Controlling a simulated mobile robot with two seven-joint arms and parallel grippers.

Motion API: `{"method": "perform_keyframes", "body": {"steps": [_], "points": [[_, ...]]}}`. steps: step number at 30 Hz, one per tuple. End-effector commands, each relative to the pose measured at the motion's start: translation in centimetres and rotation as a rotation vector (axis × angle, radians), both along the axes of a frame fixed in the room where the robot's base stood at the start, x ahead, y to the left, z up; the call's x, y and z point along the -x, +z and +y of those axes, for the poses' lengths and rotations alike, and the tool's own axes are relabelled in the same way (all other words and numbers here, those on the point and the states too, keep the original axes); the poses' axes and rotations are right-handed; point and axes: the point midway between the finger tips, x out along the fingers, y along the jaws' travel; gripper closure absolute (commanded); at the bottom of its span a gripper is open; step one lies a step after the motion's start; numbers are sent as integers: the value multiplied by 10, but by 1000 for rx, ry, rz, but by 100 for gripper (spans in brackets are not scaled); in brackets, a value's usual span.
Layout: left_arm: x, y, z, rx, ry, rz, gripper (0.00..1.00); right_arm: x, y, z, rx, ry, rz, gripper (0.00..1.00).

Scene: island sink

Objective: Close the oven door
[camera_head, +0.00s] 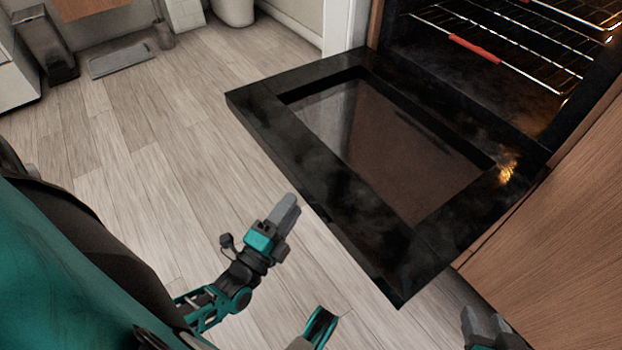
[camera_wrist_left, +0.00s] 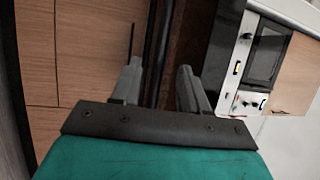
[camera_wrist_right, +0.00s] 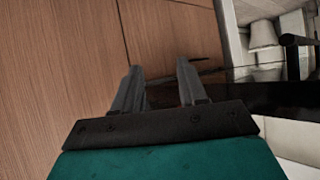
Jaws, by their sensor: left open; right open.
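The black oven door (camera_head: 385,258) is folded down, open and roughly level, with a dark glass pane (camera_head: 385,150) in its middle. Its front edge faces my left gripper (camera_head: 290,203), which is in front of that edge with no clear contact. In the left wrist view my left gripper (camera_wrist_left: 157,82) has its fingers apart, with dark bars beyond and between them. My right gripper (camera_head: 484,322) is at the lower right, near the door's right corner and the wooden panel. In the right wrist view my right gripper (camera_wrist_right: 158,70) is open and empty, facing wood.
The oven cavity (camera_head: 490,90) is open, with wire racks (camera_head: 500,42) inside and a red strip on one. A wooden cabinet panel (camera_head: 560,220) stands right of the door. The wood floor (camera_head: 150,150) is clear to the left. A dark bin (camera_head: 42,45) stands at the far left.

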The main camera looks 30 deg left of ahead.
Motion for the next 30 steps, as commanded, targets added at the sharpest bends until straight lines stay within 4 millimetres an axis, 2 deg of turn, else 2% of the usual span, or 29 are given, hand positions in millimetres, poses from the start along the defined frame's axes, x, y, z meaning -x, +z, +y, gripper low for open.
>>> {"method": "perform_keyframes", "body": {"steps": [1,6,12,18,25,30], "points": [[-13,1,0,1,-2,-5,56,0,-3,1,-1,2,0,58],[-47,6,0,1,-3,-4,56,-1,-3,3,-7,6,-9,58],[-75,10,0,1,-1,-1,56,0,-8,6,-11,12,5,58],[-84,12,0,2,-1,2,56,-3,-2,9,-21,12,-10,58],[-85,13,0,2,-1,2,56,-5,1,9,-22,11,-16,58],[-84,13,0,2,-1,2,71,-5,-1,9,-21,10,-14,58]]}}
